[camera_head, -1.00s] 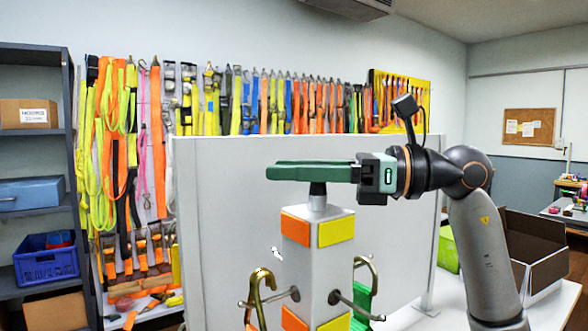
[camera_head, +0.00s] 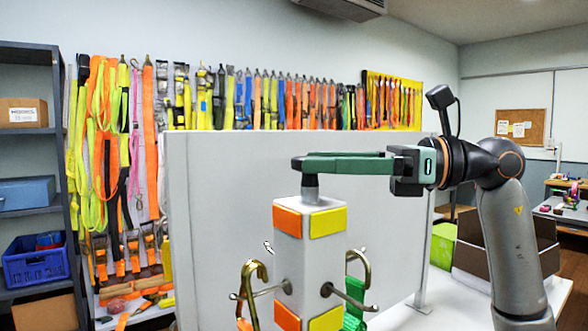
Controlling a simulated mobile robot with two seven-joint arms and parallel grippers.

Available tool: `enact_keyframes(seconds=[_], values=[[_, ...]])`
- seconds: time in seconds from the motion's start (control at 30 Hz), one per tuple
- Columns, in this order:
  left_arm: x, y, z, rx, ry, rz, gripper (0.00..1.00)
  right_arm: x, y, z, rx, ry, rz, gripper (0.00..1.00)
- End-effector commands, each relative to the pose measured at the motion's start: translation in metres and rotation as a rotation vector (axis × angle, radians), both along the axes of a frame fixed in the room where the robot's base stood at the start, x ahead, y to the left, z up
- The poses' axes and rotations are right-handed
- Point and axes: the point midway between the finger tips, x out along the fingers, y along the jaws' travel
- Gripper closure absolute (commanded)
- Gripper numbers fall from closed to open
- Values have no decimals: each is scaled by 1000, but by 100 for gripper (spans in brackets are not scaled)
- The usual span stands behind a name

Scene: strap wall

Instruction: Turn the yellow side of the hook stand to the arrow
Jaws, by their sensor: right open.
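The hook stand (camera_head: 310,265) is an upright white post with a dark knob (camera_head: 310,188) on top. Orange patches (camera_head: 288,221) mark its left visible face and yellow patches (camera_head: 328,222) its right one; the edge between them points roughly toward me. Metal hooks stick out on both sides. My right gripper (camera_head: 306,163) is open, its green fingers level and reaching in from the right, with the tips at the knob's top. I cannot tell whether they touch it. No clear arrow shows; a small pale mark (camera_head: 268,247) left of the post is too small to read. My left gripper is out of view.
A white panel (camera_head: 215,200) stands close behind the post. A brass carabiner (camera_head: 250,285) hangs on the left hook and a green strap (camera_head: 355,318) on the right. An open box (camera_head: 470,262) and a green bin (camera_head: 442,245) stand right. Straps hang on the back wall.

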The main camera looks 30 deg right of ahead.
Motion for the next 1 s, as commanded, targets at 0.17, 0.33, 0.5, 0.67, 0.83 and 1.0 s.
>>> enact_keyframes(seconds=[0.17, 0.33, 0.5, 0.67, 0.83, 1.0], values=[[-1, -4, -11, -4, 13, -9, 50, -22, -32, -3, 1, 2, -5, 11], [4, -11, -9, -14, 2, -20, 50, -37, -50, -2, 0, 1, -1, 11], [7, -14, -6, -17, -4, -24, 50, -43, -58, 0, 1, 1, 0, 11], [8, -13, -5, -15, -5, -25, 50, -44, -58, 0, 1, 1, 1, 11], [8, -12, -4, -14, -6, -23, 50, -42, -56, 0, 6, 2, 6, 21], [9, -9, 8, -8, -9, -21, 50, -26, -32, 8, 123, 17, 91, 40]])
